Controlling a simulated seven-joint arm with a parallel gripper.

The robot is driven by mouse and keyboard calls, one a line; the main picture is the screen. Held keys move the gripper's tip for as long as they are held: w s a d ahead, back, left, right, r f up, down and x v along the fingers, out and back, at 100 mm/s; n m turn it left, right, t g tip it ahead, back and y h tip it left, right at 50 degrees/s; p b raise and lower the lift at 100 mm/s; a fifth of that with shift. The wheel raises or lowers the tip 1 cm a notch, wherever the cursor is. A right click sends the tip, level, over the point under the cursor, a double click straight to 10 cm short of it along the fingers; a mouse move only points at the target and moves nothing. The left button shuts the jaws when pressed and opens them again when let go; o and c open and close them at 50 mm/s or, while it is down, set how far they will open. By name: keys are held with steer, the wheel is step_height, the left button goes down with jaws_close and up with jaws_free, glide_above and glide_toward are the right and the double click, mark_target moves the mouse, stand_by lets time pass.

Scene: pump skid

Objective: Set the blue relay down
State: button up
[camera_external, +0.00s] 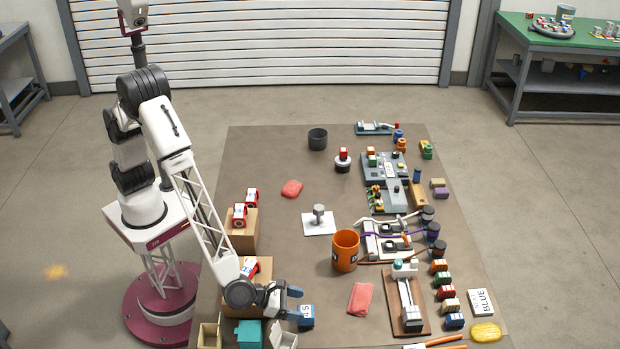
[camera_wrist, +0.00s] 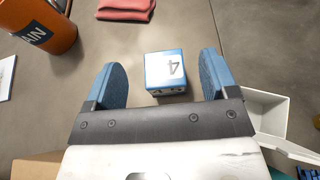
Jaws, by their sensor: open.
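A blue block with a white label (camera_external: 306,316), which looks like the blue relay, sits on the brown mat (camera_external: 285,225) near the front. In the wrist view the blue block (camera_wrist: 165,72) shows a "4" on its label and lies between my fingertips, with a gap on each side. My gripper (camera_external: 292,305) is low over the mat with its fingers spread around the block. In the wrist view my gripper (camera_wrist: 163,68) is open, and neither finger touches the block. Another blue block (camera_external: 454,321) stands at the end of a coloured row on the right.
An orange bucket (camera_external: 345,252) and a red cloth (camera_external: 361,299) are right of my gripper. A white open box (camera_external: 284,340), a teal box (camera_external: 249,334) and a tan box (camera_external: 209,336) stand close by on the near side. A device on a brown board (camera_external: 420,318) is farther right.

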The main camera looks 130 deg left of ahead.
steer(key=shift+r, duration=2.05)
steer(key=s+a+r+n+g+h, duration=0.1)
steer(key=s+a+r+n+g, duration=0.1)
steer(key=s+r+n, duration=0.6)
steer(key=s+a+r+n+g, duration=0.15)
steer(key=s+r, duration=0.25)
steer(key=s, duration=0.9)
steer(key=s+a+r+n+g+h, duration=0.1)
steer(key=s+a+r+n+g, duration=0.15)
steer(key=s+r+n, duration=0.55)
steer(key=s+d+n+h, duration=0.2)
steer(key=s+n, duration=0.1)
steer(key=s, duration=0.8)
steer(key=s+d+n+h, duration=0.3)
steer(key=s, duration=0.8)
steer(key=s+d+f+n+g+h, duration=0.1)
steer(key=s+d+n+h, duration=0.1)
steer(key=s, duration=1)
steer(key=shift+d+n+h, duration=0.4)
steer(key=shift+d+n, duration=0.25)
steer(key=shift+d, duration=0.05)
